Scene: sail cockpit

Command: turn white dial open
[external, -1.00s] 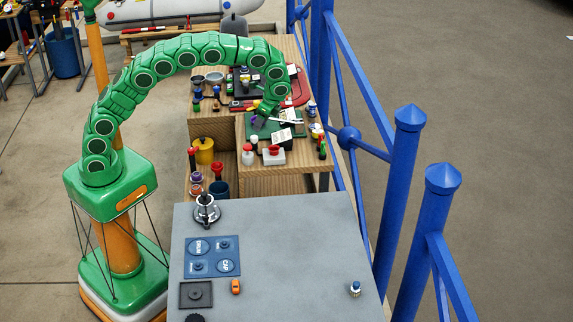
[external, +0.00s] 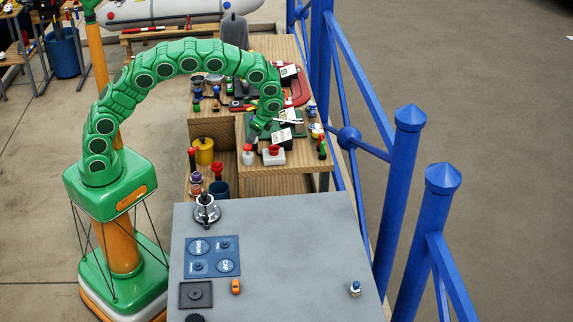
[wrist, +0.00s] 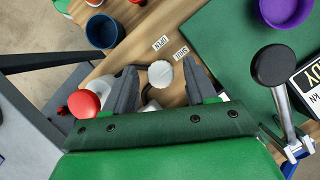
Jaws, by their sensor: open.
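The white dial (wrist: 160,74) is a small, round, ridged knob on the wooden bench top in the wrist view. Small labels reading OPEN (wrist: 160,43) and SHUT (wrist: 181,53) lie just beyond it. My gripper (wrist: 159,64) is open, with one grey finger on each side of the dial and a visible gap on both sides. Its height above the dial is hard to tell. In the external view my gripper (external: 258,127) is low over the bench, and I cannot make out the dial there.
A red knob (wrist: 84,104) sits close to the left finger. A blue cup (wrist: 102,31) and a purple cup (wrist: 285,9) are farther off. A blue railing (external: 399,175) runs right of the bench.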

